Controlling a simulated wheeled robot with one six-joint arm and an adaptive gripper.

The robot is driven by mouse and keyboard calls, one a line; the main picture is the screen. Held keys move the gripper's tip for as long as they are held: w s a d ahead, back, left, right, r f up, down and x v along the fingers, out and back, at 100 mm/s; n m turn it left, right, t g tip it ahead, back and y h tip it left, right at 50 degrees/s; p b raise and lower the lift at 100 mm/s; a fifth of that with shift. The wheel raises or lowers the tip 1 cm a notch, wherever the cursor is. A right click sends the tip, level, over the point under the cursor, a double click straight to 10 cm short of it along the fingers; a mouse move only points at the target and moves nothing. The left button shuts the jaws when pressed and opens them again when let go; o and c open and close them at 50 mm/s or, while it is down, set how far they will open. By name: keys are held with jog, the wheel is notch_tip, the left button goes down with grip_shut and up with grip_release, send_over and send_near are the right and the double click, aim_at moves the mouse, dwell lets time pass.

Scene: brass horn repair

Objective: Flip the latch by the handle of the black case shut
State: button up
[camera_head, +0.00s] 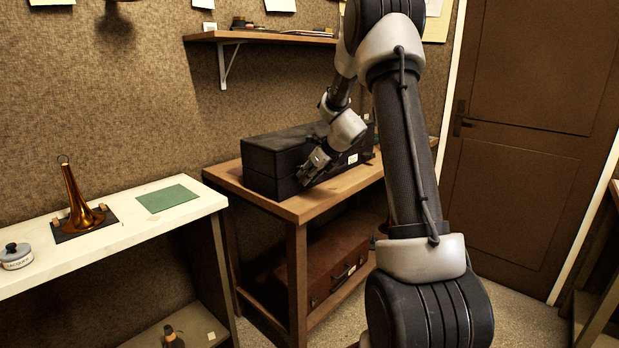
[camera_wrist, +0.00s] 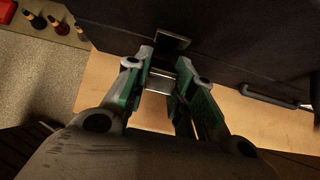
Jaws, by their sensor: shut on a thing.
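The black case (camera_head: 270,160) lies closed on the wooden table; its dark front fills the top of the wrist view (camera_wrist: 235,40). My gripper (camera_head: 308,172) is at the case's front face. In the wrist view, my gripper's green-sided fingers (camera_wrist: 166,76) are closed around a small pale metal latch piece (camera_wrist: 158,84), below a dull metal plate (camera_wrist: 171,40) on the case. The dark handle (camera_wrist: 268,97) is to the right of the fingers, apart from them. The fingers partly hide the latch, so its exact angle is unclear.
The wooden table (camera_head: 322,197) has a bare strip before the case. A brown case (camera_head: 337,275) sits on its lower shelf. A white bench (camera_head: 130,232) at left holds a brass horn bell (camera_head: 80,203) and green mat (camera_head: 168,198). A wall shelf (camera_head: 262,37) hangs above.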

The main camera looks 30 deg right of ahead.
jog(key=shift+w+r, duration=0.1)
jog(key=shift+r, duration=0.05)
dwell(0.4)
jog(key=o, duration=1)
jog(key=v, duration=1.2)
jog(key=shift+w+a+r, duration=0.1)
jog(key=shift+w, duration=0.1)
